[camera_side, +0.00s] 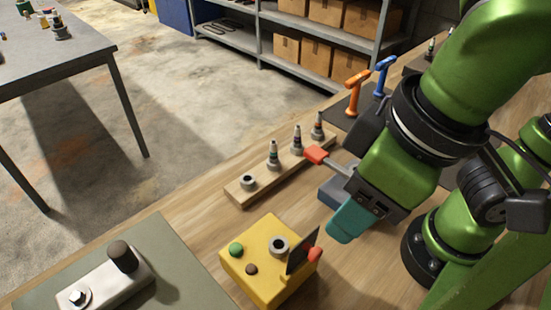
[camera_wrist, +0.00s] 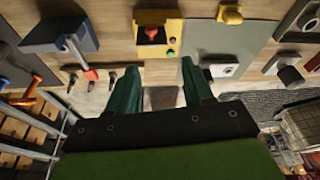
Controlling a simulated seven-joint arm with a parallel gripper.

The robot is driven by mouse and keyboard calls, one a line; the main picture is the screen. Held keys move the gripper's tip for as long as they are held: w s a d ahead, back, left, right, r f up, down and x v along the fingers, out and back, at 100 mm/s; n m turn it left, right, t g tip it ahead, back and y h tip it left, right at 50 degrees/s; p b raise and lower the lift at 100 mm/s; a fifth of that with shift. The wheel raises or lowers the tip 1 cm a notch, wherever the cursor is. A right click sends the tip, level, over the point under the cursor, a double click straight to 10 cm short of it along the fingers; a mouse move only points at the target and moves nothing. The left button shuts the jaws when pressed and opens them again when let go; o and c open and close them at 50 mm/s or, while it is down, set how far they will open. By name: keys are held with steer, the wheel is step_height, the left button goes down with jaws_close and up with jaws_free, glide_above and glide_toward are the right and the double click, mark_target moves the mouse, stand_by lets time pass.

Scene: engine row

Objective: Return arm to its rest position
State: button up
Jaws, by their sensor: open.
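My gripper (camera_side: 343,226) is on the green arm above the wooden bench (camera_side: 190,205). In the side view its teal finger points down, behind and right of the yellow box, and the other finger is hidden. In the wrist view the two green fingers (camera_wrist: 158,69) stand well apart with nothing between them. The gripper is open and empty. The yellow box (camera_side: 262,262) has a green button, a dark button, a round socket, a dark plate and a red knob. It also shows in the wrist view (camera_wrist: 172,28), ahead of the fingers.
A wooden rack (camera_side: 236,194) holds three upright plugs and a low ring. A blue-grey block (camera_side: 332,192) with a red-tipped lever (camera_side: 315,154) is close by my gripper. Orange (camera_side: 353,90) and blue (camera_side: 382,72) T-handles stand behind. A green-grey mat (camera_side: 185,265) bears a metal block (camera_side: 105,280).

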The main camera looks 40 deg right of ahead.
steer(key=w+d+f+m+t, duration=0.1)
steer(key=w+d+m, duration=0.1)
steer(key=w+d, duration=0.2)
steer(key=w+d+f+m+t, duration=0.1)
steer(key=w+d, duration=0.3)
steer(key=d, duration=0.7)
steer(key=w+d+f+m+t+y, duration=0.1)
steer(key=w+d+f+m+t, duration=0.1)
steer(key=d, duration=0.5)
steer(key=w+m, duration=0.1)
steer(key=w, duration=0.1)
steer(key=shift+w+d+f, duration=0.25)
steer(key=shift+w+f, duration=0.05)
steer(key=shift+f, duration=0.05)
